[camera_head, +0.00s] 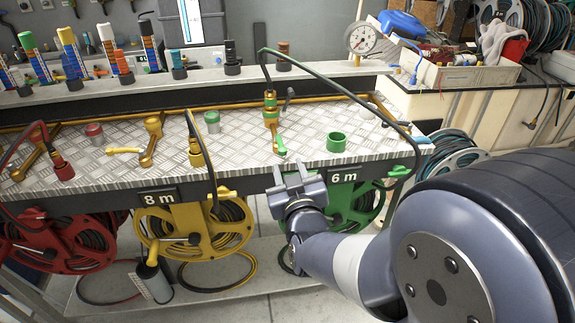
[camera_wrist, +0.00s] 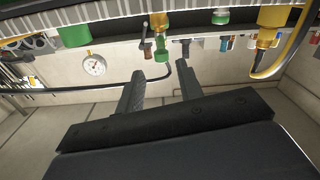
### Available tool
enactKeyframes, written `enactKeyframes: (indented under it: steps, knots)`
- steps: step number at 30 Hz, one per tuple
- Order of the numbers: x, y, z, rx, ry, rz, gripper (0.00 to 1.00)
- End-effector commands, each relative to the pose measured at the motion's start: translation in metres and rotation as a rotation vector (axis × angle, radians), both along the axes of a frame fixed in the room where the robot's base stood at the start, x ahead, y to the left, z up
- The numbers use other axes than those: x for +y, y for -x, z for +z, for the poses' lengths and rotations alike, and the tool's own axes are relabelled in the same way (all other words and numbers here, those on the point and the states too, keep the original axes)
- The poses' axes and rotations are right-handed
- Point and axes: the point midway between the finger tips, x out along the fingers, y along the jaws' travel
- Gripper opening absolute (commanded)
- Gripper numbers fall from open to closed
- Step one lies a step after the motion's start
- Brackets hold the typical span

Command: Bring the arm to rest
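My gripper (camera_head: 289,170) is in front of the workbench's front edge in the head view, left of the 6 m label, with its fingers pointing up and away. In the wrist view its two dark fingers (camera_wrist: 160,74) stand apart with nothing held between them. The gripper appears clear of both. My forearm fills the lower right and hides part of the green reel (camera_head: 352,203).
A yellow reel (camera_head: 198,228) and a red reel (camera_head: 62,243) hang under the bench (camera_head: 235,148). A black hose (camera_head: 345,88) arches over the bench's right part. A pressure gauge (camera_head: 362,39) stands at the back.

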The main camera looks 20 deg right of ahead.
Motion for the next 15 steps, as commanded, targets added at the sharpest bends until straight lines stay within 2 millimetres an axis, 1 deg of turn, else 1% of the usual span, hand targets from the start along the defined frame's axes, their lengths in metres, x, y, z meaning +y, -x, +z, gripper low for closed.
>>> enactKeyframes:
  steps: [10,15]
  knots:
    - [0.0,-0.001,0.0,0.0,0.0,0.0,0.35]
    - [-0.001,-0.013,0.0,0.001,0.001,0.0,0.35]
